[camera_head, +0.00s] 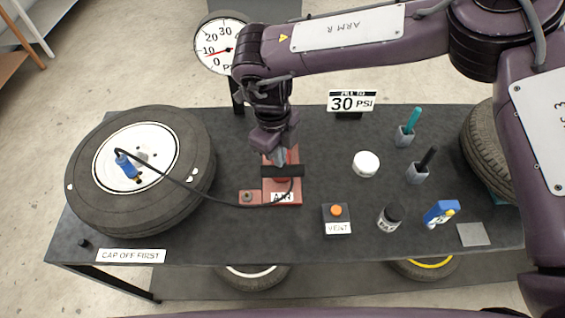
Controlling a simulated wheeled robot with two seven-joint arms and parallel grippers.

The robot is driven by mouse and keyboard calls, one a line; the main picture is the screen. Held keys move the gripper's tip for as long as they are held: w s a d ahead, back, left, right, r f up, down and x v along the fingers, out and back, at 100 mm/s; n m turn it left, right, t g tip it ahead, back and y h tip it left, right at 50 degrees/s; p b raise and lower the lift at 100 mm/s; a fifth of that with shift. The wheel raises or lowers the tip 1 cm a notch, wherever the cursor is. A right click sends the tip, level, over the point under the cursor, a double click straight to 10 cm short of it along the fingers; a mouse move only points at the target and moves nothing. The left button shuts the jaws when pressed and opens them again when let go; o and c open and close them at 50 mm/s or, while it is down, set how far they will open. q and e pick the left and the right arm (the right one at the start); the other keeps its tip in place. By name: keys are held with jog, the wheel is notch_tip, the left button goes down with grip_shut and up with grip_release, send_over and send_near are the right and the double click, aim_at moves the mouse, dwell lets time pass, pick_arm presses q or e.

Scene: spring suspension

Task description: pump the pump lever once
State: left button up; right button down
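The red pump (294,188), with a white "AIR" label, stands in the middle of the dark table. Its black lever handle (297,171) lies crosswise over the red base. My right gripper (281,161) points down right at the handle. It covers part of the pump, and I cannot tell if its fingers are closed on the handle. A black hose (222,200) runs from the pump to the blue chuck (126,166) on the tire (188,205) at left. The gauge (212,40) behind has its red needle near 10. My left gripper is not in view.
A sign (351,101) reads 30 PSI. An orange button box (337,218), a dark bottle (390,217), a blue item (440,213), a white round item (366,163) and two holders stand right of the pump. A "CAP OFF FIRST" label (131,256) is at front left.

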notch_tip(320, 180, down, 3)
jog(key=shift+f+b, duration=0.15)
jog(key=shift+b, duration=0.7)
jog(key=shift+w, duration=0.1)
jog(key=w+a, duration=0.1)
jog(key=a+r, duration=0.1)
jog(key=shift+w+a, duration=0.3)
jog(key=shift+w, duration=0.1)
notch_tip(320, 180, up, 8)
jog(key=b, duration=0.3)
jog(key=shift+w+a, duration=0.3)
jog(key=shift+a, duration=0.05)
